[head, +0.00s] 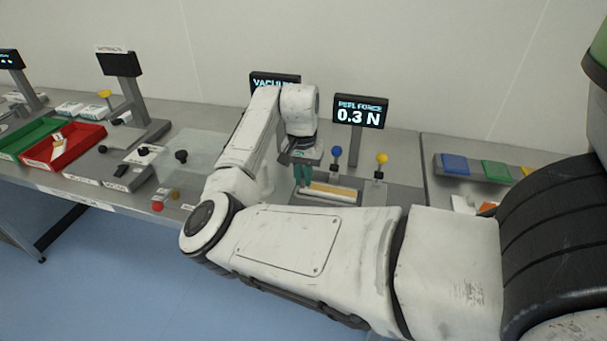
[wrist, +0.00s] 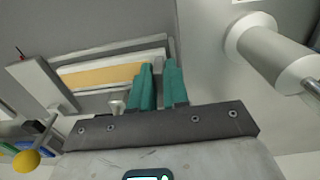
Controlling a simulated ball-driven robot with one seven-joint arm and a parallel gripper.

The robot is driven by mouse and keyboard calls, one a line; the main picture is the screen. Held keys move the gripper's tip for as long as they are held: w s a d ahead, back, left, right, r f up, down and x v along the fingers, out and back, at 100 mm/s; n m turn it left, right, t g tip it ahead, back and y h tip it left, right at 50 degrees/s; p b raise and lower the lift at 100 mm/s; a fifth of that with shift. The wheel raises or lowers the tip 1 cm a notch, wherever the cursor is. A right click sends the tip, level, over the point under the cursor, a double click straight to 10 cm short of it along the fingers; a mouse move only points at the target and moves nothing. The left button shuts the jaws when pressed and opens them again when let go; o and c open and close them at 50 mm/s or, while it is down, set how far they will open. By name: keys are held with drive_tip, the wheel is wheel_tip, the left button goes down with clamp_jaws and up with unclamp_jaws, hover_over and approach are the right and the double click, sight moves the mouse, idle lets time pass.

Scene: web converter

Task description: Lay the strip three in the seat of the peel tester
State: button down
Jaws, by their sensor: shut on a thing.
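The peel tester stands under a display (head: 361,111) reading "PEEL FORCE 0.3 N". A long orange-tan strip with a white border (head: 333,191) lies along its seat; I take it to be strip three. In the wrist view the strip (wrist: 100,75) runs from the left to the fingers, lined up with the pale seat frame around it. My gripper (head: 303,178) has teal fingers, also in the wrist view (wrist: 158,82), and is shut on the strip's end. The fingers hide the gripped end. I cannot tell whether the strip touches the seat bed.
A blue-knobbed lever (head: 336,152) and a yellow-knobbed lever (head: 381,158) stand behind and right of the strip. A vacuum display (head: 274,80) is behind my arm. Red (head: 64,146) and green trays lie far left. Colored blocks (head: 496,169) sit on a rack at right.

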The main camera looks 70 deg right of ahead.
drive_tip(key=c, duration=1.1)
unclamp_jaws()
wheel_tip(320, 180, up, 12)
drive_tip(key=b, duration=0.1)
drive_tip(key=shift+w, duration=0.2)
